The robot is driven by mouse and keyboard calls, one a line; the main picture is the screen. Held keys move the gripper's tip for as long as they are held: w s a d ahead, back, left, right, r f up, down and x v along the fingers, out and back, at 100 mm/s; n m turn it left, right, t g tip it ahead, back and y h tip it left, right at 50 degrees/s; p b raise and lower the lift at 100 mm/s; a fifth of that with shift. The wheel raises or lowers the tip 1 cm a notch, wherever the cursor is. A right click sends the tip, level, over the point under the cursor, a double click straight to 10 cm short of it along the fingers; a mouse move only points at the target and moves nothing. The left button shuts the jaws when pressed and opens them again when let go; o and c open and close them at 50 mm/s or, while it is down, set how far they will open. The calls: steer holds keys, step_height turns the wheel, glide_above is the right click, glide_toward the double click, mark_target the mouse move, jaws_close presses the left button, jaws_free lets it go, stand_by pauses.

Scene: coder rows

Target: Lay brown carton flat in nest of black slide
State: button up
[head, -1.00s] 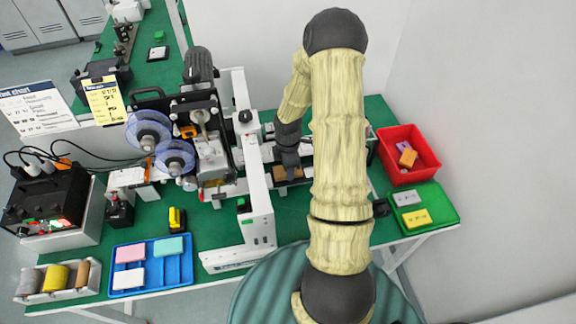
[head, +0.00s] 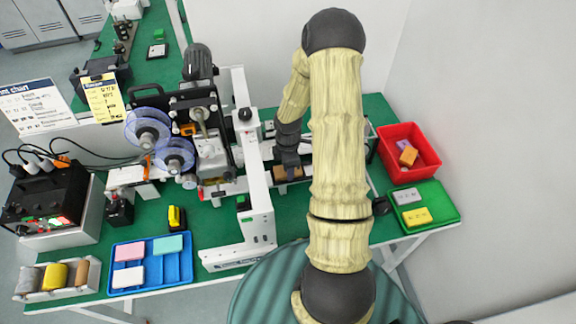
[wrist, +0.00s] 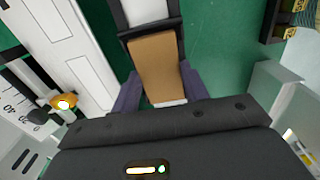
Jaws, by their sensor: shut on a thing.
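The brown carton (wrist: 155,62) is between the two fingers of my gripper (wrist: 156,88) in the wrist view, and the gripper is shut on it. In the head view the carton (head: 290,173) shows as a small brown patch under my gripper (head: 288,165), beside the white frame of the machine. A black part, seemingly the black slide (wrist: 150,29), crosses at the carton's far end in the wrist view, with a pale panel beyond it. My arm hides much of this spot in the head view. I cannot tell whether the carton touches the nest.
The white machine frame (head: 257,190) stands close to the left of my gripper. A red bin (head: 425,163) with a few blocks and a green tray (head: 440,205) are at the right. A blue tray (head: 182,273) holds several blocks at the front left.

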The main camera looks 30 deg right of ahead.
steer(key=o, duration=0.8)
steer(key=shift+r, duration=0.1)
step_height(320, 180, up, 17)
stand_by(0.4)
stand_by(0.5)
